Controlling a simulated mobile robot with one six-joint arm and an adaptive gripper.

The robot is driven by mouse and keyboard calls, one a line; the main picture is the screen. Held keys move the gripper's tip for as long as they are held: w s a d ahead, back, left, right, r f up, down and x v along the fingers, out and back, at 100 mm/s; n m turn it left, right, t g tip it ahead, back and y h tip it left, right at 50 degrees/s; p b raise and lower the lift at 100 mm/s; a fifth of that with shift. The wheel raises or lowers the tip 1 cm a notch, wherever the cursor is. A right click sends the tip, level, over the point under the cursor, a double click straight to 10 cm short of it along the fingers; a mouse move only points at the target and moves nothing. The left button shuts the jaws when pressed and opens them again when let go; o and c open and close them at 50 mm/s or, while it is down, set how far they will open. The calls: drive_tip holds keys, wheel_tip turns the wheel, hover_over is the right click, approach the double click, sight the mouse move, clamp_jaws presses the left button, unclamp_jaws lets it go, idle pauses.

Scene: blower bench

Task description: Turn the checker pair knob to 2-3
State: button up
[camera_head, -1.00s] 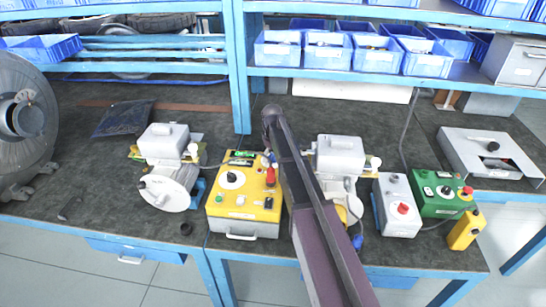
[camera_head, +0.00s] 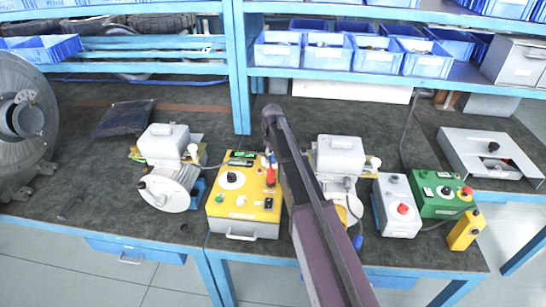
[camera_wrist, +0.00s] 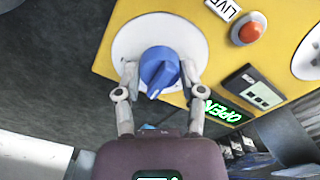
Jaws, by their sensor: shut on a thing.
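The yellow checker box (camera_head: 243,217) stands on the bench in the head view, left of my arm. In the wrist view its yellow panel (camera_wrist: 225,58) fills the upper part. A blue knob (camera_wrist: 160,66) sits on a round white dial (camera_wrist: 128,45) there. The knob's white pointer line faces the lower edge of the picture, toward my wrist. My gripper (camera_wrist: 159,75) has one finger on each side of the knob and is shut on it. No dial markings are legible. My arm hides my gripper and the blue knob in the head view.
Grey-white blower units (camera_head: 166,143) (camera_head: 340,155), a grey box (camera_head: 398,190) and a green box (camera_head: 437,190) stand close by on the bench.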

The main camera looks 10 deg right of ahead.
drive_tip(key=m, duration=0.4)
drive_tip(key=shift+m, duration=0.4)
drive_tip(key=shift+s, duration=0.1)
drive_tip(key=o, duration=1.1)
drive_tip(key=shift+o, duration=0.2)
drive_tip(key=shift+n, duration=0.3)
